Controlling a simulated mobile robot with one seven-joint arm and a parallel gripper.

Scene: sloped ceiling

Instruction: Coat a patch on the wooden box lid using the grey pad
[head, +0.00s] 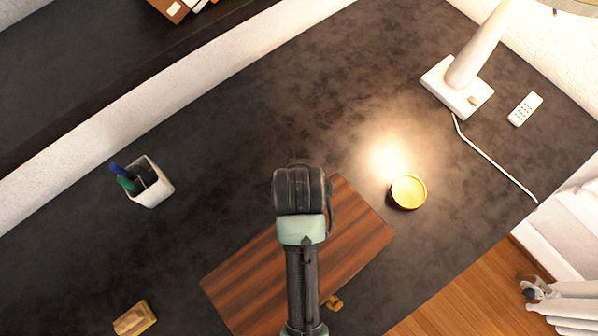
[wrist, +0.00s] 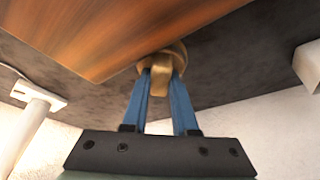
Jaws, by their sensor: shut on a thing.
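The wooden box lid (head: 352,240) is a dark brown striped board lying at an angle in the middle of the desk. It fills the upper left of the wrist view (wrist: 90,35). My gripper (wrist: 162,75) has its two blue fingers shut on the knob of a small round brass-coloured piece, which I take to be the pad (wrist: 160,52). The pad overlaps the lid's long far edge near a corner. Its grey face is hidden, and I cannot tell whether it touches the lid. In the head view my own wrist hides the fingers and the pad.
A round tin (head: 407,206) with a yellow top is right of the lid. A brass clasp (head: 334,302) sits at the lid's near edge. A pen cup (head: 155,190) and a small block (head: 134,317) are left. A lamp (head: 458,88) and remote (head: 525,108) are right.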

